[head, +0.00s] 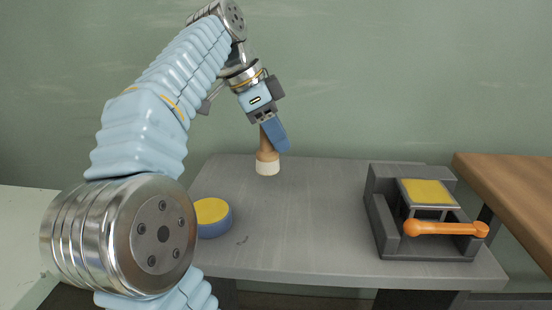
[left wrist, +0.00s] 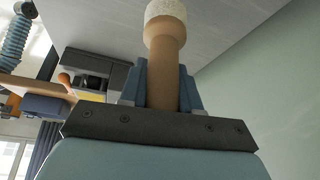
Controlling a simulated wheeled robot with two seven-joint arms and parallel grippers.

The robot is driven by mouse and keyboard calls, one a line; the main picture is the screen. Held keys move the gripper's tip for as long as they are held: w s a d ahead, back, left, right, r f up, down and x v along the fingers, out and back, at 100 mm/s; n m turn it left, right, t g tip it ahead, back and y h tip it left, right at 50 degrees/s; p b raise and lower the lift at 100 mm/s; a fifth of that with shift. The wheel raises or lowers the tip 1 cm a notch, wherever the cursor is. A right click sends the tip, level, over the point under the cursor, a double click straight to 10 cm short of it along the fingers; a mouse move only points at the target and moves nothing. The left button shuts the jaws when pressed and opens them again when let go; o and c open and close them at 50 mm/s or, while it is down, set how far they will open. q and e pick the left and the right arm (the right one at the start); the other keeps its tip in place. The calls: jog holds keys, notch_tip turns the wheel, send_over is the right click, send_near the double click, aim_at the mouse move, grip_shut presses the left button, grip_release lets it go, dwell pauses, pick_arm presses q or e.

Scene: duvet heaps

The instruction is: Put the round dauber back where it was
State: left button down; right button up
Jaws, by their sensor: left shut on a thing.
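The round dauber (head: 267,158) has a tan wooden handle and a white round pad at its lower end. My left gripper (head: 273,136) is shut on its handle, near the back edge of the grey table. The dauber hangs nearly upright, pad down; I cannot tell whether the pad touches the table. In the left wrist view the dauber (left wrist: 164,62) stands between the two blue fingers, with its white pad away from the gripper. My right gripper is not in view.
A blue round pot with a yellow top (head: 212,217) stands at the table's left front, partly beside my arm. A dark grey device with a yellow pad and an orange handle (head: 445,229) stands at the right. The grey table (head: 310,215) is clear between them. A wooden surface (head: 510,190) lies further right.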

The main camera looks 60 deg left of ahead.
pick_arm(q)
jog(key=shift+w+a+f, duration=0.3)
jog(key=shift+a+f, duration=0.2)
jog(key=shift+f, duration=0.25)
jog(key=shift+w+a+f+b, duration=0.15)
jog(key=shift+f+b, duration=0.2)
jog(key=shift+f, duration=0.6)
jog(key=shift+w+a+f+b, duration=0.15)
jog(key=shift+f+b, duration=0.15)
jog(key=shift+f, duration=0.65)
jog(key=shift+s, duration=0.1)
jog(key=shift+f, duration=0.2)
jog(key=c, duration=0.8)
grip_release()
